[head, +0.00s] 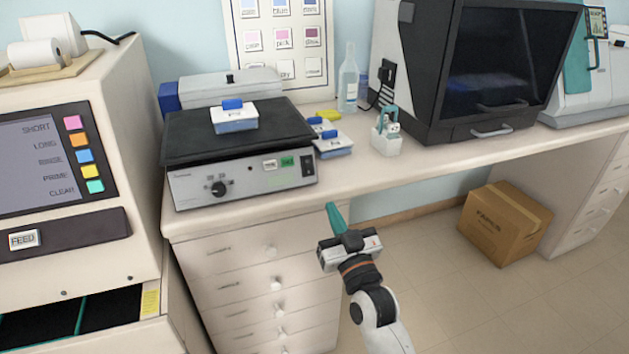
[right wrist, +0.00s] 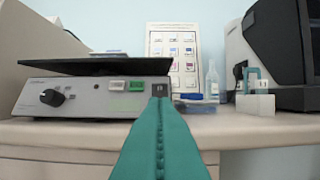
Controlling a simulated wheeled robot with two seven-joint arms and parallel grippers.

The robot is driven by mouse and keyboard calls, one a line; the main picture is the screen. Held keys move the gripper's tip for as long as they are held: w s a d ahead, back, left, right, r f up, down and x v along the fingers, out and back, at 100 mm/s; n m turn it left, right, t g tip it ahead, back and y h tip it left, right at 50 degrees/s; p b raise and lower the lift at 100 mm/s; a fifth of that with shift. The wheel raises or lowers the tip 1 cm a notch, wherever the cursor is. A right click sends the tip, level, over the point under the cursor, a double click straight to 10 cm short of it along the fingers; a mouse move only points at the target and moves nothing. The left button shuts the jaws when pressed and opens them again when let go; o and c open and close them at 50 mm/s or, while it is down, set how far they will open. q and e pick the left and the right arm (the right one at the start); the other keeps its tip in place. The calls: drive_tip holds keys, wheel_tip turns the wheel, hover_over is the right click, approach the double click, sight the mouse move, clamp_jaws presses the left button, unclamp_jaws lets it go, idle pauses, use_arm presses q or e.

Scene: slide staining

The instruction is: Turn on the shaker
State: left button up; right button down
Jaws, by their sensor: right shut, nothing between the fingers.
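The shaker (head: 243,183) is a light grey box with a dark flat platform (head: 188,140) on top, standing on the bench. The switch also shows in the right wrist view (right wrist: 160,90). A white and blue box (head: 234,121) sits on the platform. My right gripper (head: 334,212) has teal fingers, shut and empty. It is in front of the bench edge, pointing toward the switch and apart from it. My left gripper is out of view.
Blue and white boxes (head: 333,146) lie right of the shaker. A white holder (head: 386,144) and a clear bottle (head: 348,80) stand farther right. A large machine with a screen (head: 40,155) is at left. A cardboard box (head: 505,222) is on the floor.

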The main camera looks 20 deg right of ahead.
approach(309, 169)
wheel_tip(309, 169, up, 4)
drive_tip(key=w, duration=0.3)
drive_tip(key=shift+w+a+f, duration=0.15)
drive_tip(key=shift+w+f, duration=0.95)
drive_tip(key=shift+w, duration=0.25)
